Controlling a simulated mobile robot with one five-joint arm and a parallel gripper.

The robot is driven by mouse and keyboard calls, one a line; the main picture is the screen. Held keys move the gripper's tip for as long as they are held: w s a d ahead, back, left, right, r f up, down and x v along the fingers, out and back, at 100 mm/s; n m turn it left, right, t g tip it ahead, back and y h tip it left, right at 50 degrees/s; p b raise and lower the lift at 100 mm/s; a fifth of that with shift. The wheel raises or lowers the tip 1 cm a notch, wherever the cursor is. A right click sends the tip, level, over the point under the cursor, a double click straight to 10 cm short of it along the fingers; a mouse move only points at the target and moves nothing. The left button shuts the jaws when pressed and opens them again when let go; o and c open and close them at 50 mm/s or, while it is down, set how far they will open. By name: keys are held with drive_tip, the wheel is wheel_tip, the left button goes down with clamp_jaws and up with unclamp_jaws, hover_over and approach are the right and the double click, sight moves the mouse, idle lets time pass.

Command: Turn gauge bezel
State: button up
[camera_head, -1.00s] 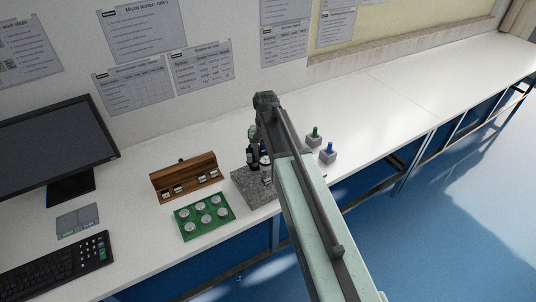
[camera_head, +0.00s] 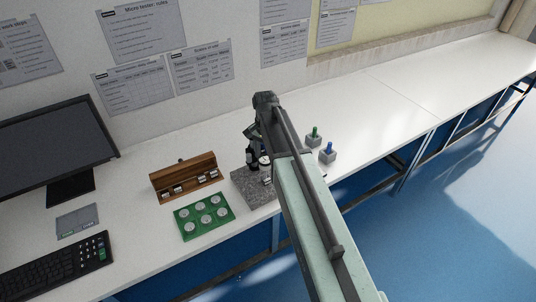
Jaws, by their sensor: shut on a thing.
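A small dial gauge (camera_head: 265,161) with a pale face stands over a speckled grey granite base (camera_head: 246,190) near the bench's front edge. My arm comes in from the lower right and bends down at its far end. My gripper (camera_head: 257,150) is at the gauge and shut on its bezel. The fingertips are small and dark here, and my arm hides the right side of the gauge and part of the base. The dial's marks are too small to read.
A wooden block with metal pieces (camera_head: 186,170) and a green tray (camera_head: 181,222) with several round discs lie left of the base. Two small grey blocks with green (camera_head: 315,137) and blue (camera_head: 328,153) tops stand right of my arm. The bench further right is clear.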

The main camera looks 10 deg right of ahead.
sight(265, 158)
drive_tip(key=shift+w+a, duration=0.1)
drive_tip(key=shift+w, duration=0.1)
drive_tip(key=o, duration=1.4)
wheel_tip(265, 158, up, 8)
drive_tip(key=p, duration=0.8)
drive_tip(key=shift+f, duration=0.1)
